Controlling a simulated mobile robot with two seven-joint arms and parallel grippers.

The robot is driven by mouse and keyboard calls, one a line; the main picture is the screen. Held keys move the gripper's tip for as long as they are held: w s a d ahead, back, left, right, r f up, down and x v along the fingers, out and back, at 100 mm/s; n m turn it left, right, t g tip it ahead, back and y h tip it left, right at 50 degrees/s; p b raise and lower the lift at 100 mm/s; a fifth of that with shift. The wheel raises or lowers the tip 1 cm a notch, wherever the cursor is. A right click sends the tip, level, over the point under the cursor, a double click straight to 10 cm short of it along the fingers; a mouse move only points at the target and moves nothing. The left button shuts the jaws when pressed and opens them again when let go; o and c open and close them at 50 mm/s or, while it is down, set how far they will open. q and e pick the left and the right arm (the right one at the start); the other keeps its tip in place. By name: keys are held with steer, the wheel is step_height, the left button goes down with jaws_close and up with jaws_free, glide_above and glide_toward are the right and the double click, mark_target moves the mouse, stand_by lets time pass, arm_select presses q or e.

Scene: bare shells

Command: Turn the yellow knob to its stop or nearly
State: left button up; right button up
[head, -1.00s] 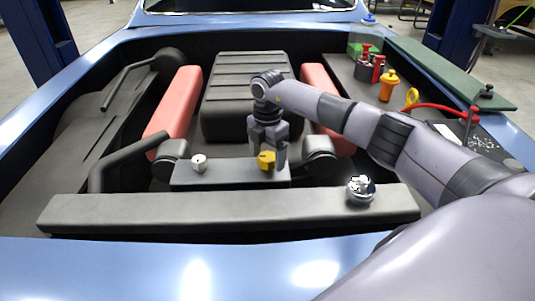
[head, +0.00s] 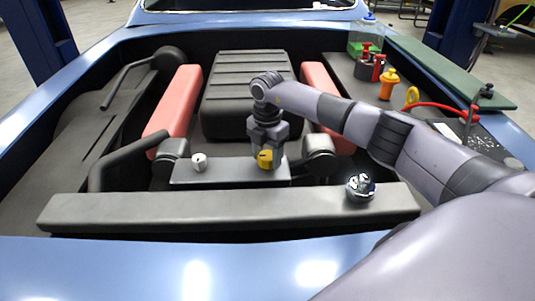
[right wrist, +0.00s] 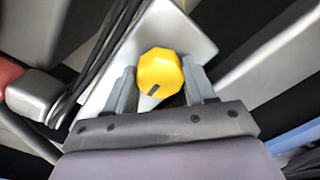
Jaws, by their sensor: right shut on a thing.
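The yellow knob (head: 265,159) stands on the dark bracket plate (head: 220,179) in the middle of the engine bay. My right gripper (head: 267,152) comes down on it from above and is shut on it. In the right wrist view the knob (right wrist: 160,72) is a faceted yellow cap with a dark pointer mark toward its lower left edge. One finger of the gripper (right wrist: 159,76) is on each side of it. My left gripper is not in view.
A white knob (head: 199,161) stands on the same plate to the left. A chrome cap (head: 360,187) sits on the front crossbar (head: 130,210). Red covers (head: 174,112) flank the black engine block (head: 250,85). A yellow-orange bottle (head: 388,85) stands at the right.

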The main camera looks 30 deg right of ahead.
steer(key=n, duration=0.8)
steer(key=shift+n, duration=0.4)
steer(key=n+b, duration=0.1)
steer(key=n, duration=0.3)
steer(key=shift+n, duration=0.3)
steer(key=n, duration=0.4)
steer(key=shift+b, duration=0.35)
steer(key=n, duration=0.5)
steer(key=shift+b, duration=0.35)
steer(key=n, duration=0.4)
steer(key=shift+n+b, duration=0.3)
steer(key=shift+b, duration=0.05)
steer(key=n, duration=0.4)
steer(key=shift+b, duration=0.3)
steer(key=shift+n, duration=1.8)
